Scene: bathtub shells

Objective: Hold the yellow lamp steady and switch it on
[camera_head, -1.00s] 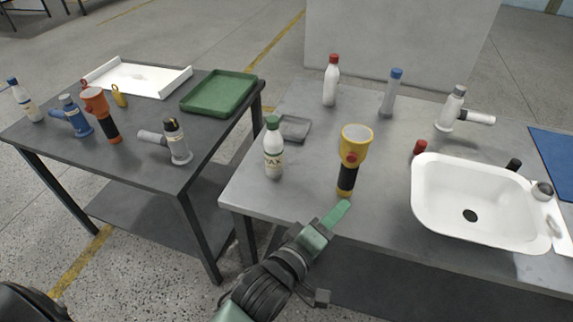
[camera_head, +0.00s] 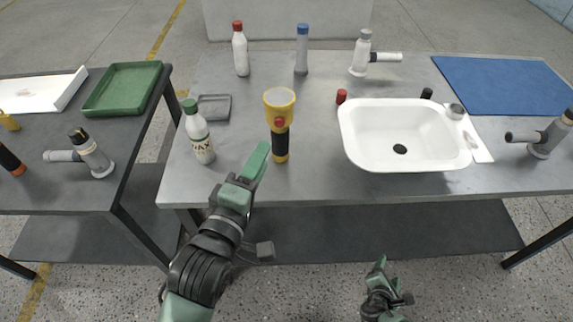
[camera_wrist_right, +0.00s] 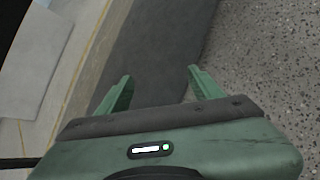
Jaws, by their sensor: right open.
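The yellow lamp (camera_head: 280,112) stands upright on the grey table, with a wide yellow head, a red button on its front and a black handle. My left gripper (camera_head: 260,156) is just left of the handle in the head view. Its green finger points away from me, close to the handle; I cannot tell whether it touches. Its finger gap is not clear. My right gripper (camera_head: 380,268) is low in front of the table, away from the lamp. In the right wrist view it is open and empty (camera_wrist_right: 155,84).
A white bottle with a green cap (camera_head: 197,133) stands left of my left gripper. A white basin (camera_head: 362,160) lies right of the lamp, with a red cap (camera_head: 341,97) near its rim. A small grey tray (camera_head: 214,107) lies behind the bottle. The front table strip before the basin is clear.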

